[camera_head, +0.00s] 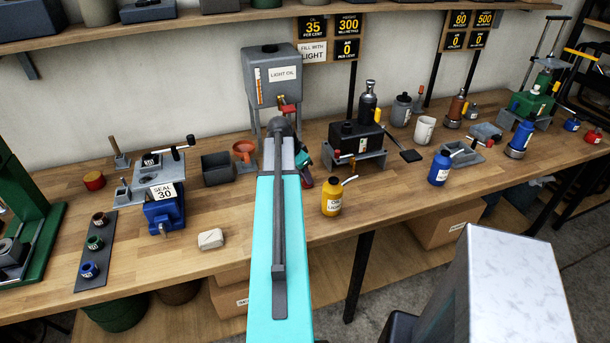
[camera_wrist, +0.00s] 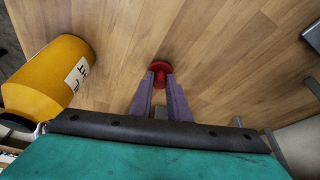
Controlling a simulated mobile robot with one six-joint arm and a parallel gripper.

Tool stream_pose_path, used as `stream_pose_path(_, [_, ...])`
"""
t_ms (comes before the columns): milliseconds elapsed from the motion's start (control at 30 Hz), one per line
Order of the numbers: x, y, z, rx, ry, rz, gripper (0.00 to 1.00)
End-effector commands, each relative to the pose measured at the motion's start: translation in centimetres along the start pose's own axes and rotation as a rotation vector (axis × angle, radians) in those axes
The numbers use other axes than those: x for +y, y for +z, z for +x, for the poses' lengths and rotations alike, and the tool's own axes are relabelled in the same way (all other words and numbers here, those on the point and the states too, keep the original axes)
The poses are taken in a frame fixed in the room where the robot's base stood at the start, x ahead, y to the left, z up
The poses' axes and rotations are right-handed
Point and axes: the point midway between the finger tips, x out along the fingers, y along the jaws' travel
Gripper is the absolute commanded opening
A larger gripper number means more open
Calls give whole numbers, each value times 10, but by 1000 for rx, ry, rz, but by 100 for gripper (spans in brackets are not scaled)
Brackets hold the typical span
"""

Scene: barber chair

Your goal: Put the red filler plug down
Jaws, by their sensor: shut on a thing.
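The red filler plug (camera_wrist: 160,67) shows in the wrist view between the tips of two purple fingers. My gripper (camera_wrist: 160,82) is shut on it, with its round red head facing out over the wooden bench top. I cannot tell whether the plug touches the wood. In the head view my arm hides most of my gripper, which is over the bench near the light oil tank (camera_head: 272,85). The yellow oil bottle (camera_head: 332,197) stands to its right in the head view; the bottle also shows large at the left of the wrist view (camera_wrist: 45,80).
A black block on a grey stand (camera_head: 357,145) is behind the yellow bottle. An orange funnel (camera_head: 244,150) and a dark box (camera_head: 217,169) stand left of my arm. A blue bottle (camera_head: 440,167) is farther right. Bare wood (camera_head: 390,195) lies between the two bottles.

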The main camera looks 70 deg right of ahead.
Motion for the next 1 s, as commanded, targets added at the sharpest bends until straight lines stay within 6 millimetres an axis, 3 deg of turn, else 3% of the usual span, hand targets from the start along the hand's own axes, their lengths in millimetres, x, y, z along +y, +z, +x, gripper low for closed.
stream_pose_path(433, [-1,3,4,0,-1,-1,0])
stream_pose_path(467, [-1,2,3,0,-1,-1,20])
stream_pose_path(567, [-1,2,2,0,-1,-1,34])
stream_pose_path(1000, [-1,1,-1,0,-1,-1,34])
